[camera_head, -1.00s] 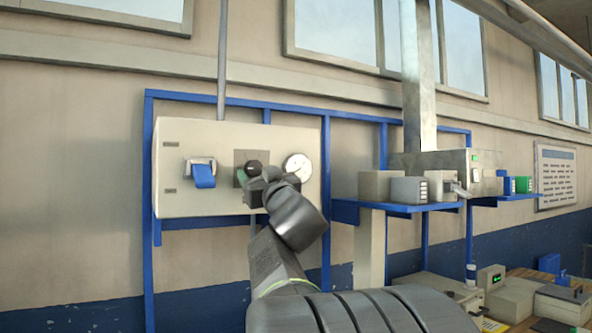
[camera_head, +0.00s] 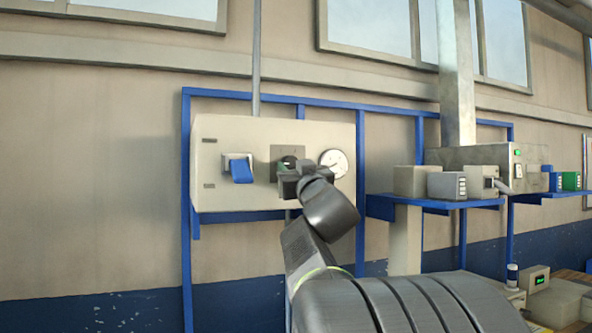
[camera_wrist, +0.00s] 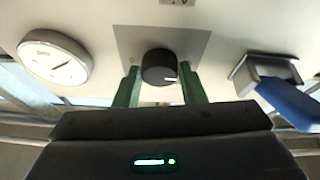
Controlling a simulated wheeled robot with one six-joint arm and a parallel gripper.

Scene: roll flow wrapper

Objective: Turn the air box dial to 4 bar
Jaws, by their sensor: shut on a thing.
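The air box (camera_head: 222,195) is a pale panel box on a blue wall frame. Its black round dial (camera_wrist: 158,67) sits on a grey square plate (camera_wrist: 205,45), with a white pointer mark at its lower right edge in the wrist view. My gripper (camera_wrist: 159,72) is shut on the dial, one green finger on each side. In the head view my gripper (camera_head: 289,170) covers the lower part of the dial (camera_head: 289,159). A round white gauge (camera_head: 333,163) is beside the dial; it also shows in the wrist view (camera_wrist: 55,57), with markings too small to read.
A blue lever (camera_head: 241,170) is on the box left of the dial; it also shows close to my fingers in the wrist view (camera_wrist: 290,102). A blue shelf (camera_head: 440,203) with grey boxes stands to the right. A grey pipe (camera_head: 256,60) rises above the box.

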